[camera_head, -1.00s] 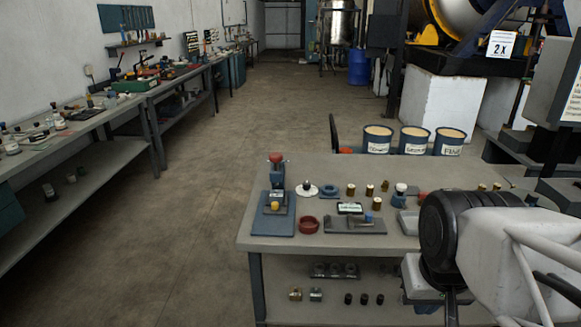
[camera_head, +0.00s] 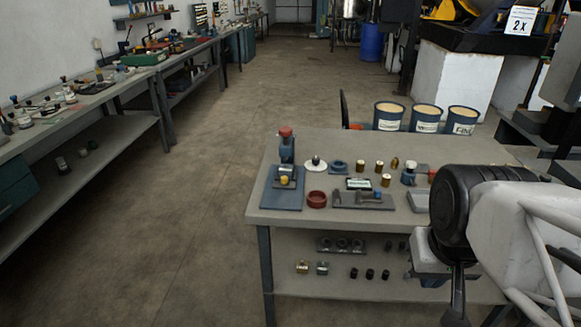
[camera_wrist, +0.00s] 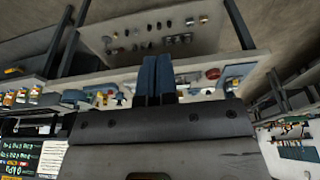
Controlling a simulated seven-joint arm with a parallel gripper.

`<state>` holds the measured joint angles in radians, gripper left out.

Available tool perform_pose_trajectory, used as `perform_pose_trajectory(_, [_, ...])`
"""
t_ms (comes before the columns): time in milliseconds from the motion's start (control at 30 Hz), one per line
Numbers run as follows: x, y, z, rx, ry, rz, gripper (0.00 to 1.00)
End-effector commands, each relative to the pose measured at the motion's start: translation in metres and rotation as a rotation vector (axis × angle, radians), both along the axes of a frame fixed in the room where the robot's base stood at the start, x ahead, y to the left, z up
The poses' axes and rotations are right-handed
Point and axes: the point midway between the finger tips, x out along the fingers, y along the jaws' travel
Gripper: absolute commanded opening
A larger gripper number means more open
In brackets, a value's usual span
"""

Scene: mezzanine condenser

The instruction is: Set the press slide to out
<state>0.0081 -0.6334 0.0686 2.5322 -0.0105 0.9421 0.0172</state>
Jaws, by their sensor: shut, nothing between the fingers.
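The press (camera_head: 287,158) is a blue stand with a red knob on top, at the left end of the workbench. Its slide seems to be the part with the yellow knob (camera_head: 284,180), low at the front over the blue base; how far out it sits is too small to tell. In the wrist view the scene is inverted, and the press (camera_wrist: 233,80) shows partly at the right, near the red bowl. My gripper (camera_wrist: 157,62) is shut and empty, its dark fingers together, well apart from the press. In the head view my arm is at the right, beyond the bench's front edge.
The workbench (camera_head: 258,207) also holds a red bowl (camera_head: 317,200), a grey tray with parts (camera_head: 350,201), a white disc (camera_head: 316,165) and several brass pieces. A lower shelf (camera_head: 340,284) holds small parts. Labelled tubs (camera_head: 390,117) stand behind. The floor to the left is clear.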

Motion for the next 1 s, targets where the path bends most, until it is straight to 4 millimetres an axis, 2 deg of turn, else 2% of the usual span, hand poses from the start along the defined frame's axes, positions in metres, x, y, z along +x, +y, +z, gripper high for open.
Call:
perform_pose_trajectory(233, [0.000,0.000,0.000,0.000,0.000,0.000,0.00])
perform_pose_trajectory(433, [0.003,0.000,0.001,-0.001,0.000,-0.001,0.29])
perform_pose_trajectory(567, [0.013,0.002,0.004,-0.004,-0.002,-0.006,0.49])
perform_pose_trajectory(600, [0.018,0.003,0.005,-0.005,-0.001,-0.008,0.53])
perform_pose_trajectory(767, [0.045,0.007,0.010,-0.013,-0.004,-0.020,0.53])
perform_pose_trajectory(1000, [0.099,0.019,0.018,-0.025,-0.015,-0.048,0.53])
